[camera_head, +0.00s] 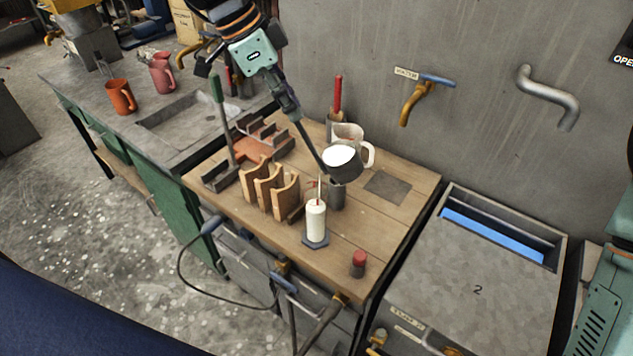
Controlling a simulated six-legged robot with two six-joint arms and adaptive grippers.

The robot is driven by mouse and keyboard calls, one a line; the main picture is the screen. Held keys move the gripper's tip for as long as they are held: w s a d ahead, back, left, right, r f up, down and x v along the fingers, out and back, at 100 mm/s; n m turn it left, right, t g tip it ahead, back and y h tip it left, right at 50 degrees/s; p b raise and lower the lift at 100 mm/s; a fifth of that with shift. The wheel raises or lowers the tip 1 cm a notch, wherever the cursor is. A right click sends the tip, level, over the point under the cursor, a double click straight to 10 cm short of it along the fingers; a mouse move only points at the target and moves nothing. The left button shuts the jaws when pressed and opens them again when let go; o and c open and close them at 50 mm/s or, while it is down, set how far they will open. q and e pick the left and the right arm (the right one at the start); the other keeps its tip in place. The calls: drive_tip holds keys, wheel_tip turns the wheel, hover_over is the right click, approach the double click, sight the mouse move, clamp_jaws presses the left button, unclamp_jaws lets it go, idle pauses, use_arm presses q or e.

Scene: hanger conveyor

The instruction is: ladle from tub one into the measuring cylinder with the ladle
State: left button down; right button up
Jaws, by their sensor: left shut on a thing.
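My left gripper (285,100) comes in from the top and is shut on the ladle's dark handle (310,143). The ladle's dark bowl (347,172) holds something white. It hangs over the worktable, directly above a grey metal cup (337,196) in the picture; I cannot tell the height gap. No tub marked one is identifiable. My right gripper is not in view.
A wooden rack (268,188) stands left of the cylinder. A whitish jug (349,133) is behind the ladle bowl, and a red-capped jar (358,262) is near the front edge. The table's front right is mostly clear.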

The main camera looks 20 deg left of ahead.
use_arm(q)
drive_tip(key=shift+w+a, duration=0.1)
drive_tip(key=shift+a, duration=0.15)
drive_tip(key=shift+s+b, duration=0.3)
drive_tip(key=shift+s, duration=0.1)
drive_tip(key=shift+a+f+h, duration=0.25)
drive_tip(key=shift+a+h, duration=0.05)
drive_tip(key=shift+a, duration=0.35)
drive_tip(key=shift+s+d+r, duration=0.1)
drive_tip(key=shift+d+r, duration=0.05)
drive_tip(key=shift+d, duration=0.15)
drive_tip(key=shift+a, duration=0.25)
drive_tip(key=shift+f+b, duration=0.2)
drive_tip(key=shift+b, duration=0.2)
